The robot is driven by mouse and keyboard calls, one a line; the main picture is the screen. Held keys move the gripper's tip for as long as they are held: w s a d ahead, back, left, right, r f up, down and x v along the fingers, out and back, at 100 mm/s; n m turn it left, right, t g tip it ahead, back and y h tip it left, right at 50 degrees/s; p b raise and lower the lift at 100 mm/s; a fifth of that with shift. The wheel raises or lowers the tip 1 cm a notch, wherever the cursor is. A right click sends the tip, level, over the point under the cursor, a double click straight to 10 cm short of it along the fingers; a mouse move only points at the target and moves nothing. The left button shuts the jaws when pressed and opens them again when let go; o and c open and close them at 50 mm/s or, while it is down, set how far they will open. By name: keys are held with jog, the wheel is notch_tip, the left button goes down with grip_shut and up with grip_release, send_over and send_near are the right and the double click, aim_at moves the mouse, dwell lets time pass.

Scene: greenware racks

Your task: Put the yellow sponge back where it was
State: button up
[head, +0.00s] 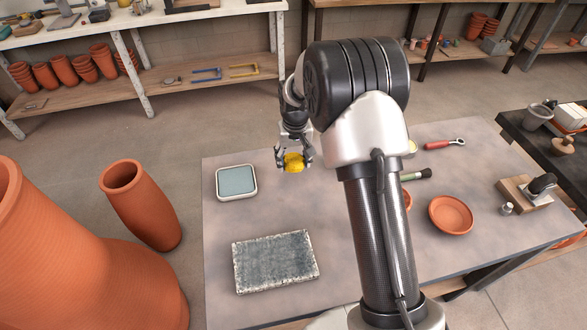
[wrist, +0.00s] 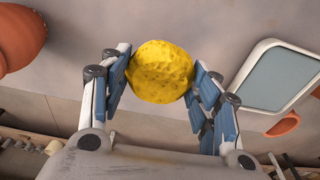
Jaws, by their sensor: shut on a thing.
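My gripper (head: 292,160) is shut on the yellow sponge (head: 293,163), over the far left part of the grey table (head: 300,208). In the wrist view the round, pitted yellow sponge (wrist: 161,72) sits between the two blue-padded fingers of my gripper (wrist: 160,80). I cannot tell for sure how high the sponge is above the table. A pale tray with a blue-grey inside (head: 236,196) lies left of the gripper, apart from it.
A speckled grey slab (head: 275,262) lies at the table's front left. A terracotta saucer (head: 451,214), a red-handled tool (head: 444,144) and a wooden block (head: 524,192) are on the right. Tall terracotta pots (head: 141,205) stand left of the table. My arm hides the table's middle.

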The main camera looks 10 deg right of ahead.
aim_at(294, 167)
jog(key=shift+f+b, duration=0.5)
jog(key=shift+f, duration=1.35)
jog(key=shift+f, duration=0.15)
jog(key=o, duration=0.9)
jog(key=shift+o, duration=0.2)
